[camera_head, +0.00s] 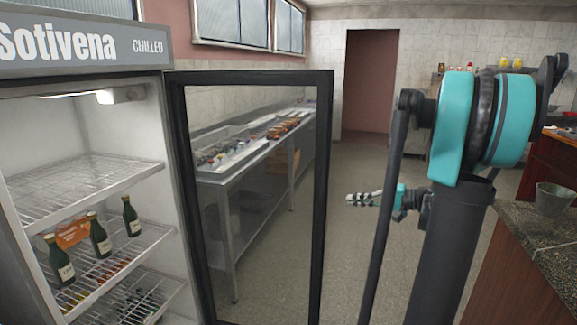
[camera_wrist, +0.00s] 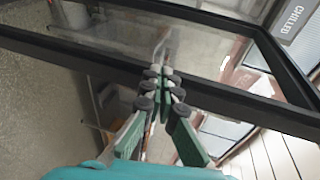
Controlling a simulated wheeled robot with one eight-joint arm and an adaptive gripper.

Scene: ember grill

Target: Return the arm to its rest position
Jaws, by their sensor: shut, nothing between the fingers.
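My gripper (camera_head: 352,199) is in the middle of the head view, to the right of the open fridge door (camera_head: 325,190). It points left towards the door frame. My arm stands at the right, with teal joints and a dark upright link. In the wrist view, the two fingers of my gripper (camera_wrist: 162,72) are together and hold nothing. The door's dark frame (camera_wrist: 225,98) crosses behind the fingers there. I cannot tell how small the gap between fingertips and door is.
The chilled fridge (camera_head: 85,60) stands open at the left. It holds green bottles (camera_head: 101,238) on wire shelves. A metal table (camera_head: 232,178) shows through the door's glass. A counter (camera_head: 545,235) with a metal bucket (camera_head: 553,201) is at the right. Floor towards the doorway (camera_head: 370,80) is clear.

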